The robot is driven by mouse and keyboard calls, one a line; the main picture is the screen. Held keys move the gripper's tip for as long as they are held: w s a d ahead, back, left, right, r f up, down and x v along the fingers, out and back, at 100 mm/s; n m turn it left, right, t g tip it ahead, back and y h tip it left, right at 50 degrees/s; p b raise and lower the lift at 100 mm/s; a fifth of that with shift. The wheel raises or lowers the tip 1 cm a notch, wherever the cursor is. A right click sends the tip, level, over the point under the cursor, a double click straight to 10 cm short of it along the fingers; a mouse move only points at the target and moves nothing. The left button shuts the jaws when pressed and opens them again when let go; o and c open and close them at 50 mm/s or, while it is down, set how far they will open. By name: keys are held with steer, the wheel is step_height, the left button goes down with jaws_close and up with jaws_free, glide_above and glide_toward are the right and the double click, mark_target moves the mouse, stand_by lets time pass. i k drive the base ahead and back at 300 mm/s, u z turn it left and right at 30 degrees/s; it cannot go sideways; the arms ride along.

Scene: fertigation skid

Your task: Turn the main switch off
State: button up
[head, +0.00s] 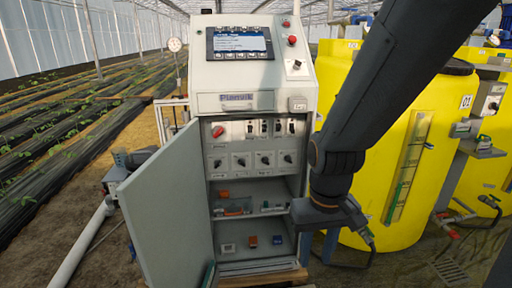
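The grey control cabinet (210,104) stands in the middle of the head view with its lower door (165,210) swung open to the left. Inside, at the upper left of the panel, is a red switch handle (218,131); it looks tilted, and its exact setting is too small to read. It appears to be the main switch, though no label is legible. My gripper (368,238) hangs at the end of my arm, to the right of the cabinet and lower than the red handle. It is apart from the switch, and its fingers are too small to judge.
Black rotary knobs (240,160) sit below the red handle. A screen (240,43) and a red button (292,40) are on the console above. Yellow tanks (400,130) stand close on the right. A white pipe (82,245) runs along the ground at left.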

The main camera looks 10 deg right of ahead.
mark_target(219, 130)
steer(key=z, duration=0.05)
steer(key=k, duration=1.05)
steer(key=u, duration=0.95)
steer(key=i, duration=1.5)
steer(key=z, duration=0.9)
